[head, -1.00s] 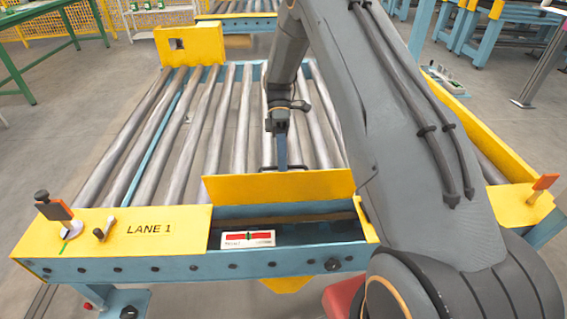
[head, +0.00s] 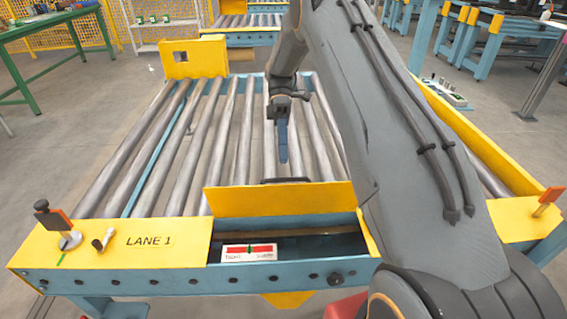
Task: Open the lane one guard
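The lane one guard, a yellow plate (head: 285,200), stands upright at the near end of the roller bed, right of the "LANE 1" panel (head: 150,243). A dark handle (head: 287,181) shows just behind its top edge. My gripper (head: 282,158) points down over the rollers, a little above and behind the guard, apart from the handle. Its blue fingers are seen edge-on as one strip, so their opening cannot be told. A white indicator with a red band (head: 249,251) sits below the guard.
A dark and orange flag on a round mount (head: 69,238) and a small peg handle (head: 104,240) stand on the left panel. Another orange flag (head: 548,199) is at right. A yellow block with a window (head: 194,58) stands at the far left. Rollers (head: 165,150) fill the bed.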

